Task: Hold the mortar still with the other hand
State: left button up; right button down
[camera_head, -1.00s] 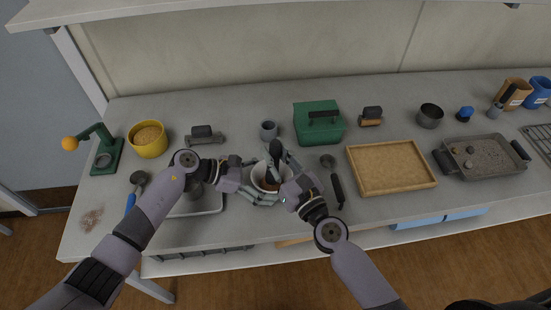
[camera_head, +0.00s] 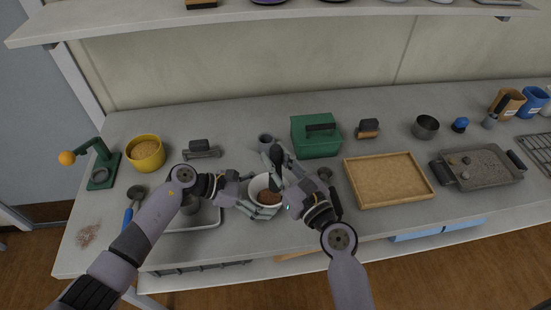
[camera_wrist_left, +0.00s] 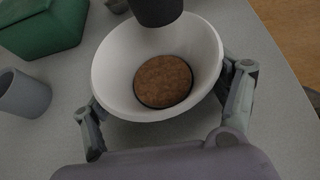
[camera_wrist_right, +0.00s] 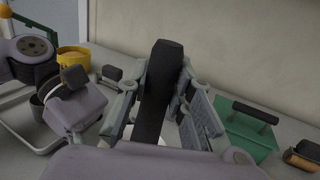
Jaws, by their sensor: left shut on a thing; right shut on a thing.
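The white mortar (camera_head: 257,184) stands near the front of the bench with brown soil (camera_wrist_left: 163,82) in its bottom. My left gripper (camera_head: 257,208) is shut on the mortar; in the left wrist view its fingers lie against both sides of the bowl (camera_wrist_left: 112,70). My right gripper (camera_head: 286,168) is shut on the dark pestle (camera_head: 276,154), which stands roughly upright between the fingers in the right wrist view (camera_wrist_right: 160,90). In the left wrist view the pestle's dark end (camera_wrist_left: 155,10) shows over the far part of the bowl, apart from the soil.
A grey cup (camera_head: 265,141) and a green box (camera_head: 316,142) stand behind the mortar. A pale tray (camera_head: 190,225) lies under my left arm. A yellow tub (camera_head: 146,155) stands farther left.

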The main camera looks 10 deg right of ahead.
jog(key=shift+w+a+r+m+t, duration=0.15)
jog(key=shift+r+m, duration=0.1)
jog(key=shift+r, duration=0.2)
jog(key=shift+w+a+r+m+t, duration=0.15)
jog(key=shift+r+m, duration=0.1)
jog(key=shift+r, duration=0.15)
jog(key=s+d+r, duration=0.2)
jog(key=d+r, duration=0.1)
jog(key=d, duration=0.4)
jog(key=shift+s+d+r, duration=0.25)
jog(key=shift+s+r, duration=0.1)
jog(key=shift+s, duration=0.05)
pick_arm(q)
jog(key=o, duration=1.3)
jog(key=v, duration=1.2)
